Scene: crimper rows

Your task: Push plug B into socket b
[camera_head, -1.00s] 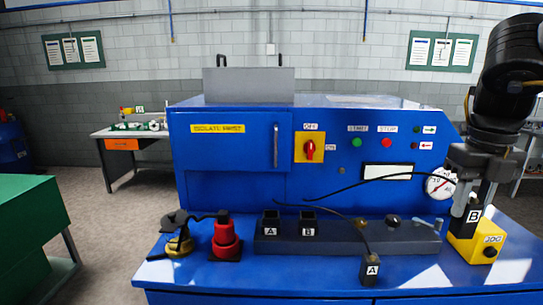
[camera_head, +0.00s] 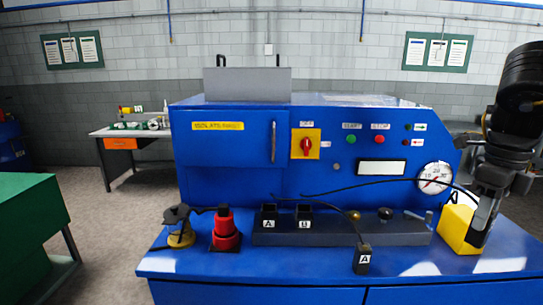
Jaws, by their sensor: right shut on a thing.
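My right gripper (camera_head: 478,234) is at the far right, in front of the yellow box, its fingers pointing down. It is shut on black plug B (camera_head: 474,229), which is mostly covered by the fingers; its letter cannot be read now. A thin black cable runs left from there across the machine front. Socket b (camera_head: 304,216) is the black upright block marked B on the dark grey bar (camera_head: 340,234), well to the left of the gripper. My left gripper is out of view.
Socket A (camera_head: 269,216) stands just left of socket b. Plug A (camera_head: 362,259) stands on the blue bench before the bar, its cable arching over the bar. The red part (camera_head: 225,232), yellow-based part (camera_head: 181,237) and yellow box (camera_head: 456,230) flank the bar. The front bench is mostly clear.

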